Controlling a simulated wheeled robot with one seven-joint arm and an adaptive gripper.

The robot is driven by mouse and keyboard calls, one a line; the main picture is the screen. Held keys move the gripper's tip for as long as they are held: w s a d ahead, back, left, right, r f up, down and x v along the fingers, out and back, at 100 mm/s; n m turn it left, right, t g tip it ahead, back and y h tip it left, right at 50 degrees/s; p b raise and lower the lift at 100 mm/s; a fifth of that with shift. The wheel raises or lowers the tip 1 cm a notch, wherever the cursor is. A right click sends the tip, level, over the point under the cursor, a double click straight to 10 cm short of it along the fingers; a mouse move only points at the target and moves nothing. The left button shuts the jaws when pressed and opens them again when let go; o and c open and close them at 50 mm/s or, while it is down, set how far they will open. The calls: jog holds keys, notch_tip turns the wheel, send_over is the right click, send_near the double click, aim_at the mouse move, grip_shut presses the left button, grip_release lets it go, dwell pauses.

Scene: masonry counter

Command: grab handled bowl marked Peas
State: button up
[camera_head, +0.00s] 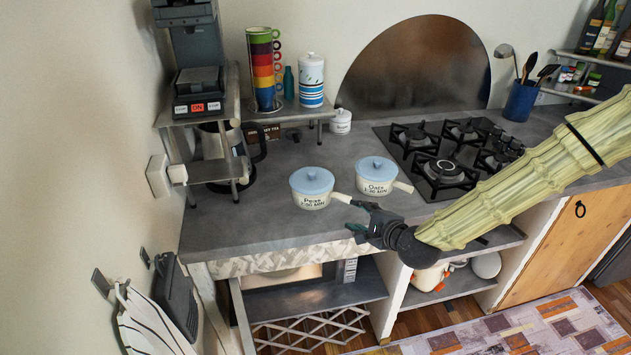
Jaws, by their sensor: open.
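The bowl marked Peas (312,198) is cream with a pale blue lid, and stands upright on the grey counter (240,228). Its cream handle (341,198) points right, toward my gripper. A similar lidded bowl (376,187), whose lettering looks like Oats, stands just to its right. My gripper (359,216) is at the counter's front edge, just right of and below the Peas bowl's handle. It is open, with its dark fingers near the handle tip. I cannot tell whether a finger touches the handle.
A gas hob (450,158) lies to the right, behind my arm. A small white lidded jar (340,121) stands behind the bowls. A raised shelf with stacked coloured mugs (264,70) is at the back left.

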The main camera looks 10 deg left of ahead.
aim_at(341, 197)
jog(key=w+a, duration=0.1)
jog(key=w+p, duration=0.1)
jog(key=w, duration=0.1)
jog(key=w+a+p, duration=0.1)
jog(key=shift+w+a+f, duration=0.1)
jog(key=shift+w+a, duration=0.2)
jog(key=shift+w, duration=0.1)
jog(key=shift+w+a+f+p, duration=0.1)
jog(key=shift+w+a+p, duration=0.1)
jog(key=shift+w+p, duration=0.3)
jog(key=shift+p+x, duration=0.95)
jog(key=shift+x, duration=1.25)
grip_shut()
jog(key=shift+w, duration=0.1)
